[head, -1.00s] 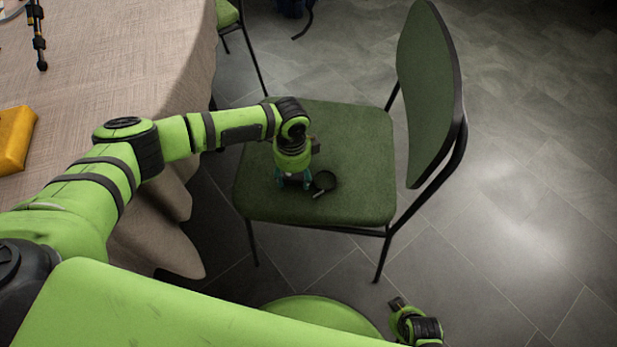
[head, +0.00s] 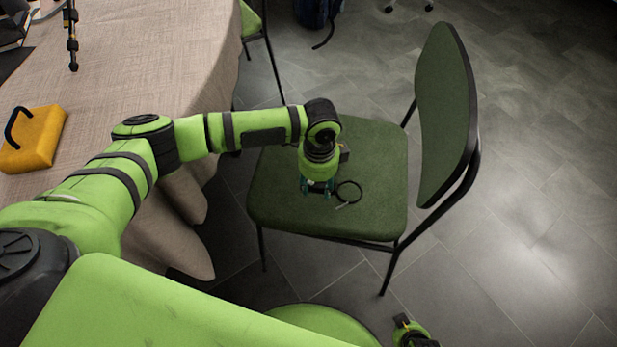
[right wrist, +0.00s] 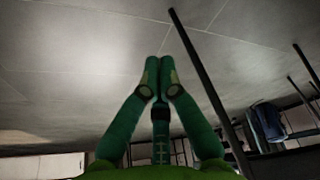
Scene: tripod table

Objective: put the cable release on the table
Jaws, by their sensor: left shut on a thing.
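The cable release (head: 348,192) is a thin dark coil with a small pale end, at the green chair seat. My left gripper (head: 317,190) points down over the seat and is shut on the cable release; the coil sticks out to its right. I cannot tell whether the coil still touches the seat. The table (head: 150,65), under a beige cloth, is at the left, beneath my left arm. In the right wrist view my right gripper (right wrist: 158,75) has its fingertips together with nothing seen between them.
The green chair (head: 375,160) has its backrest on the right. A yellow case (head: 36,140) with a black handle and a small black tripod (head: 72,40) are on the table. Bare cloth lies between the case and the table's right edge. A second chair (head: 252,18) stands behind.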

